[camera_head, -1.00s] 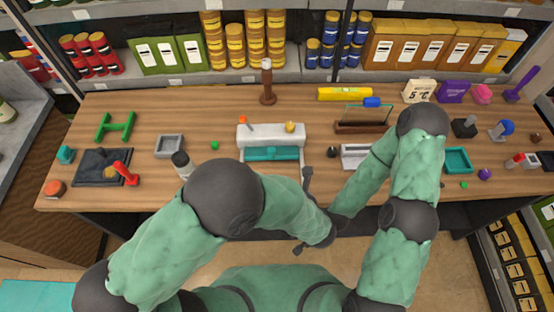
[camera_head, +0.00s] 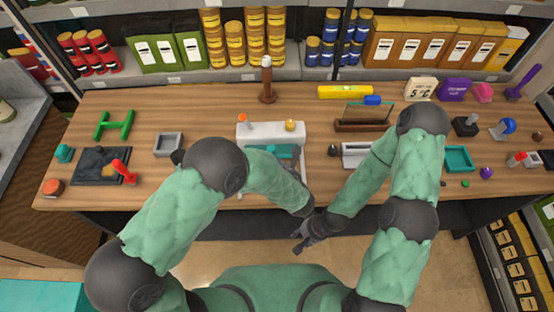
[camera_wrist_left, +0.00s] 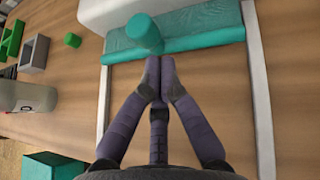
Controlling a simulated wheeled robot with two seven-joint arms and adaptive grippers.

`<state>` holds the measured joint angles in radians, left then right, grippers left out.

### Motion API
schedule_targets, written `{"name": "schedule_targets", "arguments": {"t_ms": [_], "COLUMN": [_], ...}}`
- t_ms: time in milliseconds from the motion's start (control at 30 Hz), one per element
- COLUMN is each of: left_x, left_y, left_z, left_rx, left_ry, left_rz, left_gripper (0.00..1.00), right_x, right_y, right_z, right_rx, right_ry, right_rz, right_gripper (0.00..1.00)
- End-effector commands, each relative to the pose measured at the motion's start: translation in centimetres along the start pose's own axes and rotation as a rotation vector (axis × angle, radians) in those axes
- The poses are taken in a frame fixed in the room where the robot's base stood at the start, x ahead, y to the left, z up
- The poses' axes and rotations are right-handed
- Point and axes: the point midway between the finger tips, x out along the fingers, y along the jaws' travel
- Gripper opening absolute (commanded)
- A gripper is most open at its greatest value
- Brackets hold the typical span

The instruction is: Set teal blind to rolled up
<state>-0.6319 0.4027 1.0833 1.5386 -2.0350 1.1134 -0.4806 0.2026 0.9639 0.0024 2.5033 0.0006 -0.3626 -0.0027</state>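The teal blind (camera_head: 287,152) hangs at the front of a white housing (camera_head: 262,130) in the middle of the table, partly hidden by my left forearm in the head view. In the left wrist view a short teal sheet (camera_wrist_left: 195,25) ends in a teal bar with a round teal knob (camera_wrist_left: 145,33), between white side rails. My left gripper (camera_wrist_left: 160,68) has its fingertips together just below the knob at the bar's lower edge; I cannot tell if they touch it. It is hidden in the head view. My right gripper (camera_head: 299,240) is open and empty before the table's front edge.
A grey tray (camera_head: 168,145) and a green knob stand left of the blind. A brown stand with a glass pane (camera_head: 368,117) and a white box (camera_head: 357,152) stand to its right. Bare wood lies below the blind's bar between the rails.

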Motion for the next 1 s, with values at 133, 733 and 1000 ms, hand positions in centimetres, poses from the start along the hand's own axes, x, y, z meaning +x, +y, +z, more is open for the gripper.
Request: {"name": "schedule_targets", "arguments": {"t_ms": [133, 733, 1000], "left_x": [1.0, 3.2, 5.2], "left_y": [0.0, -0.5, -1.2], "left_z": [0.5, 1.4, 2.8], "left_rx": [0.000, -0.003, 0.000], "left_ry": [0.003, 0.001, 0.002], "left_rz": [0.001, 0.002, 0.001], "left_gripper": [0.00, 0.00, 0.00], "right_x": [0.0, 1.2, 2.3], "right_y": [0.0, 0.4, 0.8], "right_z": [0.0, -0.1, -0.1], "right_rx": [0.000, 0.000, 0.000], "right_ry": [0.000, 0.000, 0.000], "right_rz": [0.000, 0.000, 0.000], "right_gripper": [0.40, 0.40, 0.40]}}
